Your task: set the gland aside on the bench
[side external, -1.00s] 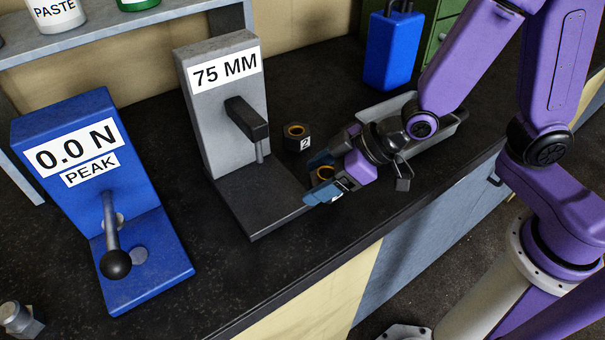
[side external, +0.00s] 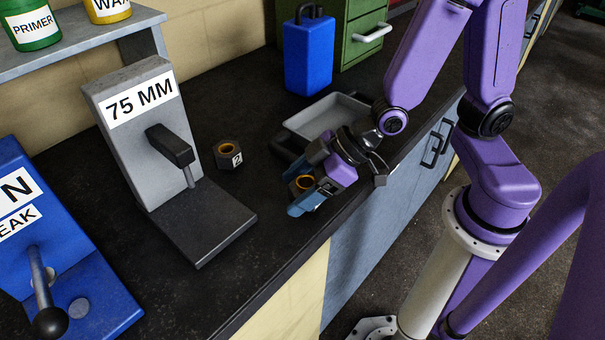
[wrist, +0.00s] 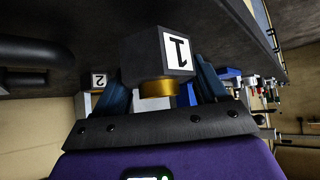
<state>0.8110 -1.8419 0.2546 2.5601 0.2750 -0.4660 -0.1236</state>
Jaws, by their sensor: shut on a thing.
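A dark, blocky gland (side external: 303,182) with a brass-coloured ring sits between the blue fingers of my gripper (side external: 297,193). In the wrist view this gland (wrist: 148,58) carries a white label with a 1, and its ring faces my palm. My gripper (wrist: 161,85) is shut on it. The gripper is over the front part of the bench (side external: 225,290), right of the grey press base. I cannot tell if the gland touches the bench.
The grey 75 MM press (side external: 135,140) stands left, with its dark base plate (side external: 205,225) and lever. A blue force gauge (side external: 75,290) is further left. A grey tray (side external: 318,116) lies behind my gripper, with a blue can (side external: 308,55) beyond. The bench's front edge is close.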

